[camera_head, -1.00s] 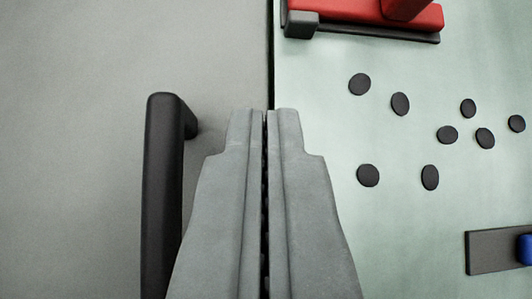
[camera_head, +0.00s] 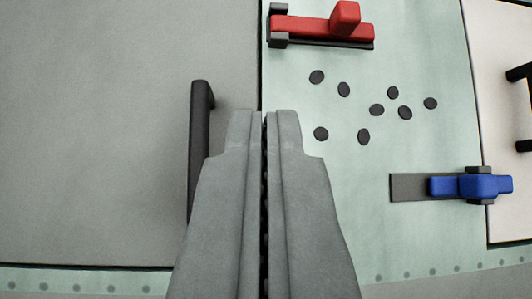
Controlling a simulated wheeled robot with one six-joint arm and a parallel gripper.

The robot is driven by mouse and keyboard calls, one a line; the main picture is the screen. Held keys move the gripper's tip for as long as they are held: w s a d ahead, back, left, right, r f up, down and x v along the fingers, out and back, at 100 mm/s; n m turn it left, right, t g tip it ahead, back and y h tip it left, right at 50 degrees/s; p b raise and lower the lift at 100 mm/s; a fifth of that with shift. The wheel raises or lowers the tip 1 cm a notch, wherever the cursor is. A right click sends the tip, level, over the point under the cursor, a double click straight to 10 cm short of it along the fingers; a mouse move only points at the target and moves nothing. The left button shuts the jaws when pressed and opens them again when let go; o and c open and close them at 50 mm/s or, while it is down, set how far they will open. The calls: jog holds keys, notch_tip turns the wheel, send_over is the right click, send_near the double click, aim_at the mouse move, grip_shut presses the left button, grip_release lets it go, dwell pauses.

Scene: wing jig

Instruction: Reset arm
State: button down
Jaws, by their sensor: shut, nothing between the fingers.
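My gripper (camera_head: 264,115) points up the picture from the bottom middle, its two grey fingers side by side and closed with nothing between them. It lies in front of the seam between a grey panel (camera_head: 110,120) on the left and a pale green panel (camera_head: 430,60) on the right. A black handle (camera_head: 199,120) on the grey panel stands just left of the fingers. The fingers hide its lower end. I cannot tell from this view whether the gripper touches it.
A red latch (camera_head: 315,27) sits at the top of the green panel. Several black dots (camera_head: 377,110) lie below it. A blue latch (camera_head: 470,186) on a dark plate is at the right, near a pale panel (camera_head: 500,120) with another black handle (camera_head: 522,145).

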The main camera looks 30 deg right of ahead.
jog(key=s+a+r+m+t+h, duration=0.1)
jog(key=s+a+r+t, duration=0.1)
jog(key=s+a, duration=0.9)
jog(key=s+a+r+m+t+h, duration=0.2)
jog(key=s+a+r, duration=0.1)
jog(key=s+a, duration=0.85)
jog(key=s+a+f+t, duration=0.1)
jog(key=s+a+f, duration=0.2)
jog(key=s, duration=0.4)
jog(key=s+a+f+t+y, duration=0.1)
jog(key=s+a+f, duration=0.3)
jog(key=s, duration=0.4)
jog(key=s+a+f+t, duration=0.2)
jog(key=s+a+f, duration=0.2)
jog(key=s, duration=0.4)
jog(key=shift+a+f+m+t, duration=0.2)
jog(key=shift+f+m+t, duration=0.1)
jog(key=shift+f, duration=0.5)
